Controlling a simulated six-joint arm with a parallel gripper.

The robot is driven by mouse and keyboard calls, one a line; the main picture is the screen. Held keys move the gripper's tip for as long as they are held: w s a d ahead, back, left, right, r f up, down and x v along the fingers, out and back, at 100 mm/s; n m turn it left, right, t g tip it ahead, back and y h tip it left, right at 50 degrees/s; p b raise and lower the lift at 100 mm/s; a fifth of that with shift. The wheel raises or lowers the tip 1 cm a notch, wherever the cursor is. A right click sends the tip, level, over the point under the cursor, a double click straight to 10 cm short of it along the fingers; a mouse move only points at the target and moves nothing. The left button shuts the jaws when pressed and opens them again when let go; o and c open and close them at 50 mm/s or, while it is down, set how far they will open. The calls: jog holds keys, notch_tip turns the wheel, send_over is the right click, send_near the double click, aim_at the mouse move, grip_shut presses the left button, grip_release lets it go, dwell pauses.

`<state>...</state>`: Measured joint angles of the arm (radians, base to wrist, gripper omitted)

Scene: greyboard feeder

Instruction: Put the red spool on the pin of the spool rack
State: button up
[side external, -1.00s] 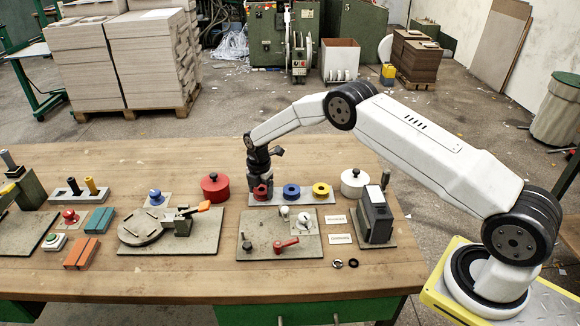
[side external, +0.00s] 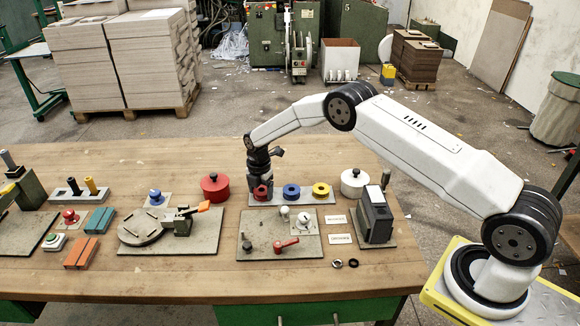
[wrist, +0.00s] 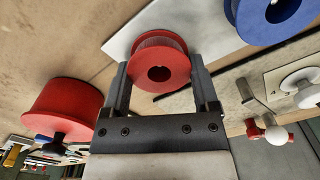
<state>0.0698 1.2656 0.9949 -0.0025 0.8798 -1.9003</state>
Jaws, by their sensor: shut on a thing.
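The red spool (side external: 261,192) sits at the left end of a long pale plate (side external: 313,199), which also carries a blue spool (side external: 291,191) and a yellow spool (side external: 321,190). My gripper (side external: 262,182) reaches down over the red spool. In the wrist view, the fingers of my gripper (wrist: 160,78) are shut on the red spool (wrist: 162,62), one on each side, with its dark centre hole facing the camera. The plate (wrist: 122,35) is right behind it; I cannot tell whether they touch. A grey block with a black and a yellow post (side external: 75,190) stands at the left; I cannot tell which piece is the rack.
A red lidded pot (side external: 215,187) stands just left of the plate, a white one (side external: 353,183) to its right. In front are a board with a red handle (side external: 284,246) and a round fixture with an orange lever (side external: 152,225). Bare wood lies behind the plate.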

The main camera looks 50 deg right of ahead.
jog(key=o, duration=1.1)
jog(key=shift+c, duration=0.2)
jog(key=shift+r, duration=0.15)
notch_tip(320, 180, up, 8)
jog(key=shift+f, duration=0.25)
